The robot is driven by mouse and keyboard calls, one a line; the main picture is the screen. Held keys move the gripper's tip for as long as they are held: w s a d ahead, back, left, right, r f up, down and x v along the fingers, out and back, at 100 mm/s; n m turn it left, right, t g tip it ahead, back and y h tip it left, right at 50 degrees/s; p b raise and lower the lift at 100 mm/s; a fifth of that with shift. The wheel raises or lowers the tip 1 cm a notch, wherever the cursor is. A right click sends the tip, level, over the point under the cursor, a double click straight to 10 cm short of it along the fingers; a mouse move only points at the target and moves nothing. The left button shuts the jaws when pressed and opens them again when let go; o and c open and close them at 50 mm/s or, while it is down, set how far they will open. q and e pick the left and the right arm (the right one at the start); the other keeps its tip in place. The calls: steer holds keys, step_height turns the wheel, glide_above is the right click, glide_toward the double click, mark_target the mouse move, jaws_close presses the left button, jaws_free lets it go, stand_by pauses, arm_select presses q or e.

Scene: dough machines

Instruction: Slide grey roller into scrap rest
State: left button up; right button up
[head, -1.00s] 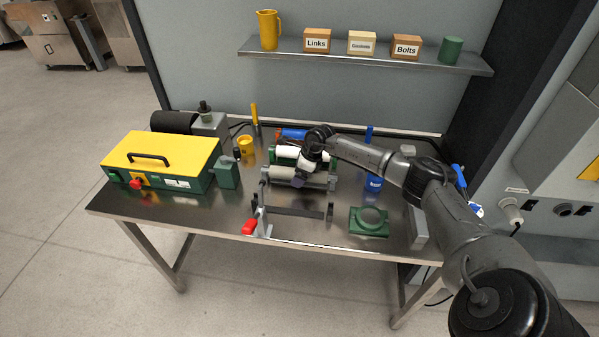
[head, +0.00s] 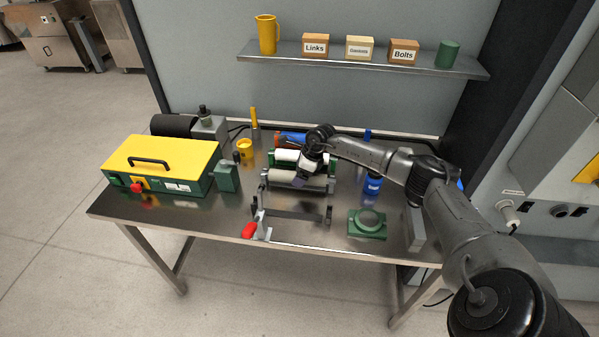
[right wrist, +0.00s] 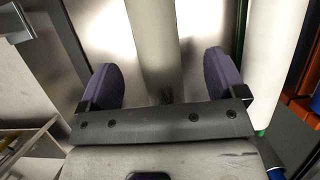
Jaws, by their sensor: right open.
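The grey roller (head: 292,180) lies across the middle of the steel table in the head view, in front of a white roller (head: 286,156). My right gripper (head: 303,173) is over the grey roller, towards its right part. In the right wrist view the grey roller (right wrist: 153,35) runs between the two open fingers of my right gripper (right wrist: 161,82), with a visible gap on each side. The roller's ends sit near grey end supports (head: 331,183). I cannot tell which support is the scrap rest. My left gripper is out of view.
A green and yellow machine (head: 163,160) stands at the left. A dark bracket with a red handle (head: 249,230) is in front, and a green round-topped block (head: 367,223) stands front right. A blue container (head: 373,186) is right of the rollers. The white roller (right wrist: 275,60) is close beside my right finger.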

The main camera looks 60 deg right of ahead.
steer(key=shift+s+d+r+p, duration=0.1)
steer(key=shift+s+r+p, duration=0.1)
steer(key=shift+r+p, duration=0.25)
steer(key=shift+r, duration=0.2)
steer(key=shift+s+d+r, duration=0.1)
steer(key=shift+s+r, duration=0.1)
steer(key=shift+r, duration=0.1)
steer(key=shift+s+r+p, duration=0.1)
steer(key=shift+r+p, duration=0.2)
steer(key=shift+p, duration=0.15)
steer(key=shift+r, duration=0.1)
steer(key=v, duration=1.3)
steer(key=shift+r+p, duration=0.3)
steer(key=shift+s, duration=0.15)
